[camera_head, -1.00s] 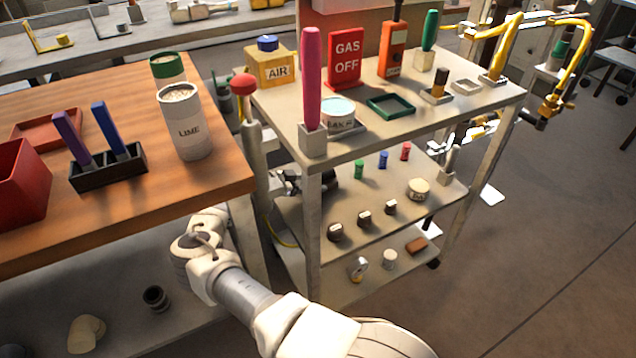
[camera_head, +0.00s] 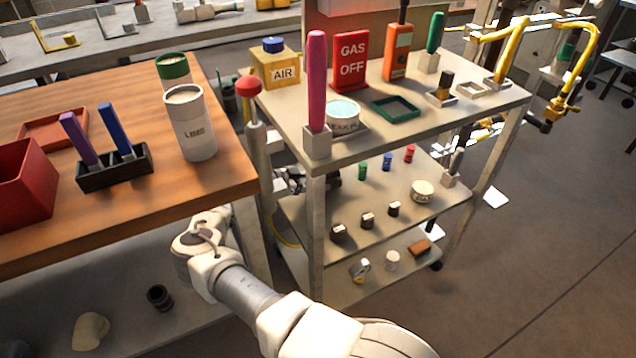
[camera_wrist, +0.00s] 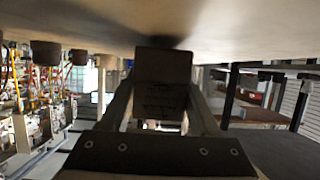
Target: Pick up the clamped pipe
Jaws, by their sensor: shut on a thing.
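In the wrist view my gripper (camera_wrist: 162,105) is shut on a dark, squarish block-like thing (camera_wrist: 163,70), close under a broad pale surface. What this thing belongs to is hidden. In the head view my pale arm reaches up beside the wooden table toward the metal cart, and a dark grey mechanism (camera_head: 290,181) shows behind the cart's near leg. I cannot tell for sure which thing is the clamped pipe. A yellow bent pipe (camera_head: 592,45) with fittings stands at the far right, apart from my arm.
The cart's top (camera_head: 375,135) carries a pink-handled tool (camera_head: 317,80), an AIR box (camera_head: 276,66) and a GAS OFF sign (camera_head: 351,62). The wooden table (camera_head: 110,205) holds a LIME can (camera_head: 190,125) and a red bin (camera_head: 22,185). Open floor (camera_head: 560,230) lies right.

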